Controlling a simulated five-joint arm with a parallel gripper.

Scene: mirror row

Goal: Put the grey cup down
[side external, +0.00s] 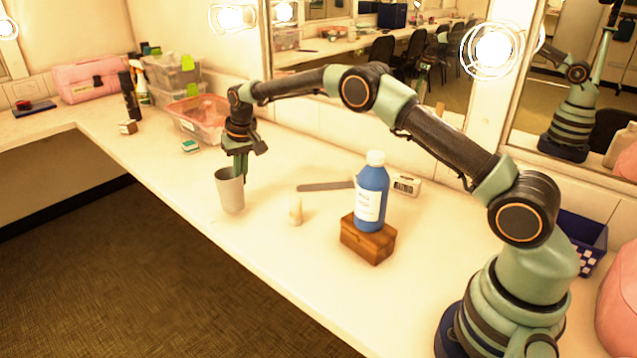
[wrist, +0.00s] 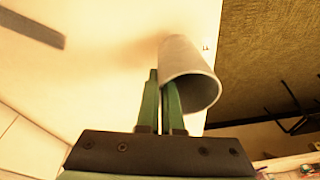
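The grey cup (side external: 230,192) is at the front edge of the white counter, left of centre in the side view, with its mouth up. My gripper (side external: 238,168) points down at its rim. In the wrist view, the two green fingers (wrist: 161,85) are close together on the left wall of the cup (wrist: 190,75), one on each side of it. They look shut on that wall. The cup leans slightly. I cannot tell whether its base touches the counter or hangs just above it.
A white bottle-like item (side external: 295,211) stands right of the cup. A blue bottle (side external: 371,195) stands on a wooden box (side external: 368,240). A nail file (side external: 326,186) lies behind. A clear pink tub (side external: 198,120) is at the back. The counter edge drops to the floor close by.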

